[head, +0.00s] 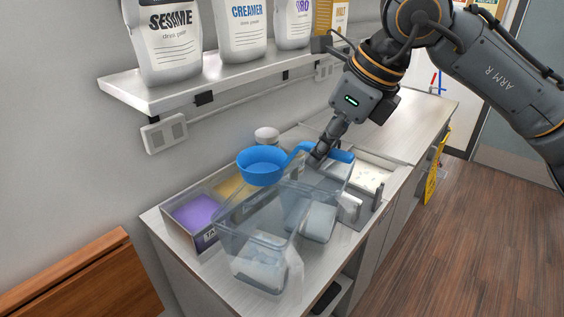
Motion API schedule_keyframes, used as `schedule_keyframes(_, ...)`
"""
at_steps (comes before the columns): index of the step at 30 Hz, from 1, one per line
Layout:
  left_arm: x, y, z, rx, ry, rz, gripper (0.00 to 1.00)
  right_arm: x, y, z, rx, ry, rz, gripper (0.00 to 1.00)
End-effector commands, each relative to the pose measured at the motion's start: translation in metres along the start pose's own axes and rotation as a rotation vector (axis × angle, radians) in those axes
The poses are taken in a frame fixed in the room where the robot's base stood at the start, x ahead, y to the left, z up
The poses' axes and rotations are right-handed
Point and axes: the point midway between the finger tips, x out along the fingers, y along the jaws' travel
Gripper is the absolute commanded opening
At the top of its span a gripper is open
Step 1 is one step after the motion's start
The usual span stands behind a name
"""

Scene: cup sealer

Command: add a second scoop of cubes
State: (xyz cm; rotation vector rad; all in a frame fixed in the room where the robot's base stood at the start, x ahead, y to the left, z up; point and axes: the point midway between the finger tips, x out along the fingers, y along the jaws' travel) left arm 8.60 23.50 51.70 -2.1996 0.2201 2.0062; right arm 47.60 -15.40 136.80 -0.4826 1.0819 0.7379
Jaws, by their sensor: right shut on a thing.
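My right gripper (322,152) is shut on the handle of a blue scoop (262,166) and holds it above the counter. The scoop's bowl hangs over the back rim of a large clear container (245,226), with its handle reaching right. Whitish, pale contents (260,272) show through the container's wall near its bottom; single cubes are too blurred to tell. What is inside the scoop cannot be seen. Other clear containers with pale contents (319,220) stand just right of it. My left gripper is not in view.
A bin of purple powder (196,212) and a tan one (230,187) stand behind and left. A bin with white contents (369,178) is at the right. Above, a wall shelf (190,91) holds pouches. The far counter (420,115) is clear.

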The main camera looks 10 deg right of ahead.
Motion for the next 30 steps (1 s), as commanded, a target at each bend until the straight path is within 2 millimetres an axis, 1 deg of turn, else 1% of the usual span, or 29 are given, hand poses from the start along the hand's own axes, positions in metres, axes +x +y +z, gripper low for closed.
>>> schedule_keyframes(8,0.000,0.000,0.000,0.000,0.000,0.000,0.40,-0.003,0.000,-0.001,0.001,-0.001,0.002,0.00)
schedule_keyframes(22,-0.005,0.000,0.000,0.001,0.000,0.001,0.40,-0.041,0.000,-0.027,0.001,-0.001,0.002,0.00)
schedule_keyframes(26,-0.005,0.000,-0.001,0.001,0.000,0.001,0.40,-0.047,0.000,-0.032,0.001,-0.001,0.002,0.00)
schedule_keyframes(30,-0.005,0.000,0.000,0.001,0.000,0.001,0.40,-0.048,0.000,-0.034,0.001,0.000,0.002,0.00)
